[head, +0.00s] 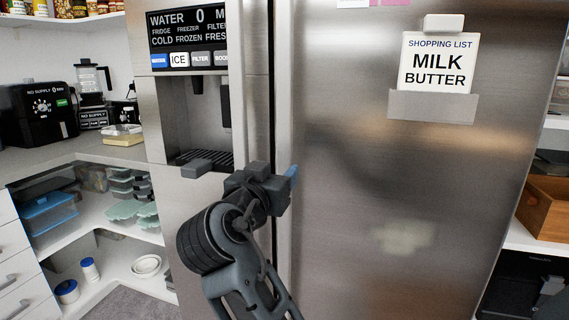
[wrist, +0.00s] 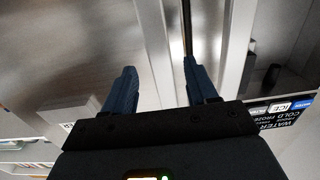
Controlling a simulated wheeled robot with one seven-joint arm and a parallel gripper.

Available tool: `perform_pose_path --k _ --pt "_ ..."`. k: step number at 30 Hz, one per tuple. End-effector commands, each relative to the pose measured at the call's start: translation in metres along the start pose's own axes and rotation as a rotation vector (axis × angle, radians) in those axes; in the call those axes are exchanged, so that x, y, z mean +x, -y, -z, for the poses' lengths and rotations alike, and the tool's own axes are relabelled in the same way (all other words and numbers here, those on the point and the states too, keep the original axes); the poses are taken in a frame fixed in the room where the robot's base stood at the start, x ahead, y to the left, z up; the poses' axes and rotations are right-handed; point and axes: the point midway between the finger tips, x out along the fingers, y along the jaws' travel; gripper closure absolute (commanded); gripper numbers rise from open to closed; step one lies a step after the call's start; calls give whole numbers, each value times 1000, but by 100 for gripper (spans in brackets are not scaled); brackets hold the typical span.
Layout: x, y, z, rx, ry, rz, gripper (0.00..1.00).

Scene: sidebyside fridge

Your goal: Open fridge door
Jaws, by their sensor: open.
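The fridge is a steel side-by-side. Its right door (head: 400,190) carries a shopping list, and its left door (head: 205,265) has the water dispenser. Both look shut, with a dark narrow gap between them. The right door's vertical handle (head: 284,85) runs beside that gap. My gripper (head: 290,178) is at this handle, below dispenser level. In the wrist view my gripper (wrist: 159,66) is open, one blue finger on each side of the right door's handle (wrist: 157,40). Whether either finger touches it I cannot tell. In the head view the gripper body partly hides the fingers and handle.
The left door's handle (head: 262,80) stands close beside the right one. The wrist view also shows it (wrist: 236,45). A wooden box (head: 545,205) sits on a shelf at right.

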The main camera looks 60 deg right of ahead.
Motion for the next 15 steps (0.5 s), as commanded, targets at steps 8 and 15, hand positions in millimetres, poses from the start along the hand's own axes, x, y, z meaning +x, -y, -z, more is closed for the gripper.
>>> perform_pose_path --k 8,15 --pt "43 -1 1 -2 -1 -1 43" --pt "58 0 0 -2 -1 1 43"
